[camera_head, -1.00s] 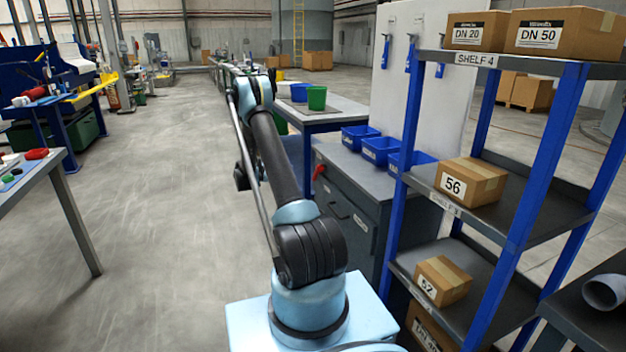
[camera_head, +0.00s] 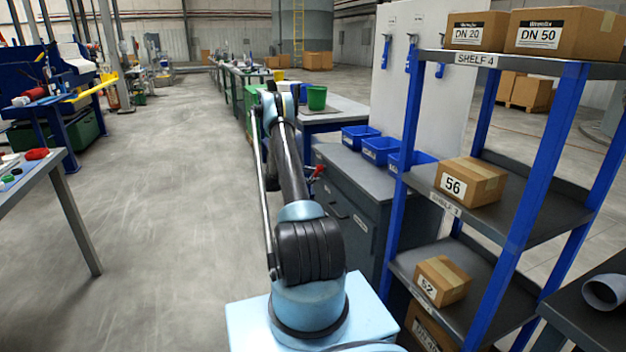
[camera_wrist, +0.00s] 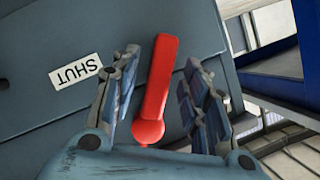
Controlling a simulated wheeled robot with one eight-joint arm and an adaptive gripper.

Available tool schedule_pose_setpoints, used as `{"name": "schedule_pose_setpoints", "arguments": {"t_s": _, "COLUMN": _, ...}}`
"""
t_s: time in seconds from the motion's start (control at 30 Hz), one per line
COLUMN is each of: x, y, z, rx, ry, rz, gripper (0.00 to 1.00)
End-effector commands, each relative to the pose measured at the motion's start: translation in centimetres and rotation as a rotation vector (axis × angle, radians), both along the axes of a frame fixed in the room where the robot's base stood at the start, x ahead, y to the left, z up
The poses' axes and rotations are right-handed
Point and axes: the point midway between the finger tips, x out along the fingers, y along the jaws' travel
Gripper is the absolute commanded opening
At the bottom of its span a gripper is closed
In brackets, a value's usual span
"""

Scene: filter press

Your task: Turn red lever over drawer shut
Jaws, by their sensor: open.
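The red lever (camera_wrist: 155,90) stands between the two open fingers of my gripper (camera_wrist: 160,92) in the wrist view. Its rounded lower end is near the palm side and its handle runs up the picture, slightly tilted right. Gaps show between the lever and both finger pads. A white label reading SHUT (camera_wrist: 76,71) is on the grey cabinet front to the left, upside down in this view. In the head view the red lever (camera_head: 318,171) shows as a small spot on the grey drawer cabinet (camera_head: 350,218), partly behind my gripper (camera_head: 311,178).
A blue-framed shelf rack (camera_head: 405,140) with cardboard boxes stands right of the cabinet. Blue bins (camera_head: 381,150) sit on the cabinet top. A table with a green bucket (camera_head: 317,98) stands behind. The floor to the left is open.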

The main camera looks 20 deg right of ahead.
Motion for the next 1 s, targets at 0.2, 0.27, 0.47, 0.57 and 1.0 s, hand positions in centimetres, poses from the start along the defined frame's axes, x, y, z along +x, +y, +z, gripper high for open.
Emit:
{"name": "schedule_pose_setpoints", "arguments": {"t_s": 0.2, "x": 0.21, "y": -1.02, "z": -0.32, "rx": 0.0, "ry": 0.0, "rz": -0.001, "gripper": 0.42}}
{"name": "schedule_pose_setpoints", "arguments": {"t_s": 0.27, "x": 0.22, "y": -1.07, "z": -0.33, "rx": 0.0, "ry": 0.0, "rz": -0.001, "gripper": 0.42}}
{"name": "schedule_pose_setpoints", "arguments": {"t_s": 0.47, "x": 0.23, "y": -1.05, "z": -0.33, "rx": 0.0, "ry": 0.0, "rz": -0.001, "gripper": 0.39}}
{"name": "schedule_pose_setpoints", "arguments": {"t_s": 0.57, "x": 0.22, "y": -1.04, "z": -0.33, "rx": 0.0, "ry": 0.0, "rz": -0.001, "gripper": 0.17}}
{"name": "schedule_pose_setpoints", "arguments": {"t_s": 1.0, "x": 0.19, "y": -0.8, "z": -0.41, "rx": -0.001, "ry": 0.022, "rz": 0.002, "gripper": 0.0}}
